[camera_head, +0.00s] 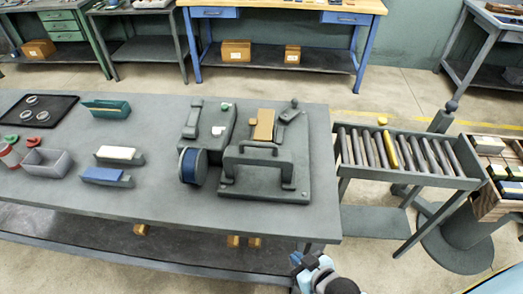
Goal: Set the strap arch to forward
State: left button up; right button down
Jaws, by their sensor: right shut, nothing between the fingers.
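The ring grinder stands on the right part of the grey workbench (150,195). Its grey base plate (308,172) carries a dark grey arch (262,161), which looks like the strap arch, spanning the front of the plate. A tan block (264,124) sits behind the arch. A blue-faced wheel (189,166) is at the left of the machine. I cannot tell the arch's setting from here. My right gripper (302,261) is at the bottom edge, in front of the bench's right end, well apart from the arch, shut and empty. My left gripper is out of view.
A roller rack (405,178) stands right of the bench, with a wooden crate (487,205) beyond it. On the bench's left are a black tray (58,112), a grey bin (62,167) and several coloured blocks in holders.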

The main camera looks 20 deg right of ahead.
jog(key=c, duration=1.7)
grip_release()
jog(key=o, duration=0.6)
jog(key=shift+w+a+n+b, duration=0.3)
jog(key=shift+w+a+n, duration=0.1)
jog(key=shift+w, duration=0.15)
jog(key=shift+w+a+n+b, duration=0.3)
jog(key=shift+w+n, duration=0.1)
jog(key=shift+w, duration=0.15)
jog(key=w+n+h, duration=0.1)
jog(key=w, duration=0.1)
jog(key=w+a+r+n+h+b, duration=0.1)
jog(key=w, duration=0.1)
jog(key=w+r+n+h+b, duration=0.1)
jog(key=w, duration=0.1)
jog(key=shift+a+n+g, duration=0.2)
jog(key=shift+n+g, duration=0.1)
jog(key=n+t+h+b, duration=0.2)
jog(key=n+t+h, duration=0.35)
jog(key=h, duration=0.25)
send_near(258, 147)
jog(key=shift+m, duration=0.45)
jog(key=p+x, duration=0.2)
jog(key=x, duration=0.7)
jog(key=shift+w+r, duration=0.1)
jog(key=shift+r, duration=0.05)
jog(key=shift+p+x, duration=0.35)
jog(key=shift+x, duration=0.45)
